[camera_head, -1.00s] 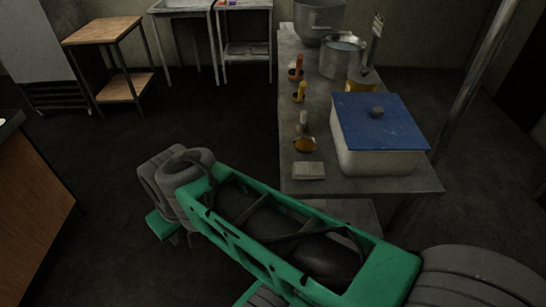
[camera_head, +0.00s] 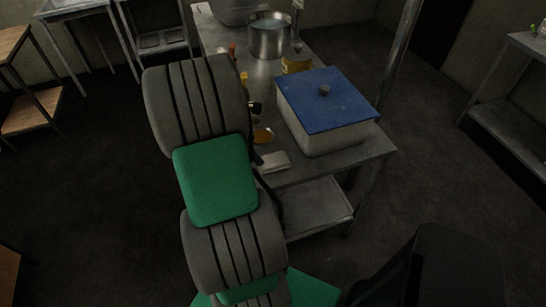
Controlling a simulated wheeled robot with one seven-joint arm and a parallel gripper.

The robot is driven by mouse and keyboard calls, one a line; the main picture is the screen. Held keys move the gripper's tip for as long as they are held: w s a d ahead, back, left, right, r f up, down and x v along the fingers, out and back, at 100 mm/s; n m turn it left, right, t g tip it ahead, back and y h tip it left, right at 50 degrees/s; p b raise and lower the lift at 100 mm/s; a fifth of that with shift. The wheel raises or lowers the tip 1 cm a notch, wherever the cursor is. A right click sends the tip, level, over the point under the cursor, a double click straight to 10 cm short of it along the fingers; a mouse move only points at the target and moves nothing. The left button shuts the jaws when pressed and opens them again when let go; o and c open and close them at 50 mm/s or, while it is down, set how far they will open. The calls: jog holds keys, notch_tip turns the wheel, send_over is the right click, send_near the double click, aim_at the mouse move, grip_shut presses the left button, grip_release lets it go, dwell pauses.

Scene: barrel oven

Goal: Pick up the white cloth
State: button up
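The white cloth (camera_head: 276,161) is a small, pale, folded-looking piece. It lies flat near the front left corner of the grey metal table (camera_head: 325,160), in front of the blue-lidded box. My grey and green arm stands large in front of the table's left side, close to the cloth's left edge in the picture. I cannot see anything holding the cloth.
A white box with a blue lid (camera_head: 325,98) stands behind the cloth to the right. A shallow amber dish (camera_head: 262,135) lies just behind the cloth. A metal pot (camera_head: 270,36) and a yellow can (camera_head: 297,62) stand farther back. A lower shelf (camera_head: 318,207) sits under the table.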

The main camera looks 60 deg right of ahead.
aim_at(271, 160)
jog(key=shift+s+d+f+n+g, duration=0.15)
jog(key=shift+s+d+f, duration=0.3)
jog(key=shift+s, duration=0.15)
jog(key=shift+s+d+f+n+g, duration=0.15)
jog(key=shift+s+d+f, duration=0.3)
jog(key=shift+s, duration=0.1)
jog(key=p+x, duration=0.1)
jog(key=x, duration=0.5)
jog(key=shift+f, duration=0.2)
jog(key=shift+c, duration=0.3)
jog(key=c, duration=1.4)
jog(key=shift+r, duration=0.1)
